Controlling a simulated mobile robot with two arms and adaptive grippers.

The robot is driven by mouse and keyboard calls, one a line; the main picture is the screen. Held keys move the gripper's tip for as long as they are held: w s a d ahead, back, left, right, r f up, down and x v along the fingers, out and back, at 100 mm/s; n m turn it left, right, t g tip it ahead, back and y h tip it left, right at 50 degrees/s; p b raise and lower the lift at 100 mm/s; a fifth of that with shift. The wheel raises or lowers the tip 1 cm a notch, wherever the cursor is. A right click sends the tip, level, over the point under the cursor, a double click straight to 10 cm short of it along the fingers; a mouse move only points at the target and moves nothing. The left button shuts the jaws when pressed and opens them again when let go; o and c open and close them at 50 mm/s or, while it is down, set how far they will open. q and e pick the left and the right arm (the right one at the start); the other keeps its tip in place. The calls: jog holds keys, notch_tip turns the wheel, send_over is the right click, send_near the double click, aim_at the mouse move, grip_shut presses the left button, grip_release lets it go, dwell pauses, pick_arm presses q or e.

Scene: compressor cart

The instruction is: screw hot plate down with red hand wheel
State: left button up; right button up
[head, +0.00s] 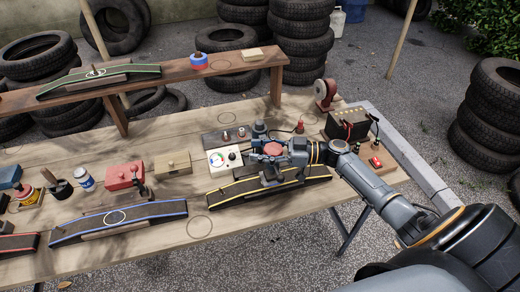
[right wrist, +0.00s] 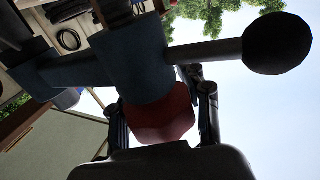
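The red hand wheel (head: 273,148) is over the yellow-edged strip (head: 225,194), on a blue-grey press standing on the table. A dark block (head: 270,181), perhaps the hot plate, is under the wheel; its contact with the strip is too small to tell. My right gripper (head: 273,150) reaches in from the right with its fingers around the wheel. In the right wrist view the red wheel (right wrist: 163,120) sits between the two fingers, which appear closed on it. A blue-grey body and a bar with a black ball (right wrist: 277,43) show beyond it. My left gripper is not in view.
A white gauge box (head: 223,159), a wooden box (head: 172,163) and a red box (head: 124,176) stand left of the press. A battery (head: 347,124) is at the right. A blue-edged strip (head: 118,222) lies front left. A raised shelf (head: 160,77) runs behind. The front table edge is bare.

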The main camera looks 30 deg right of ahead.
jog(key=shift+c, duration=1)
jog(key=shift+f, duration=0.1)
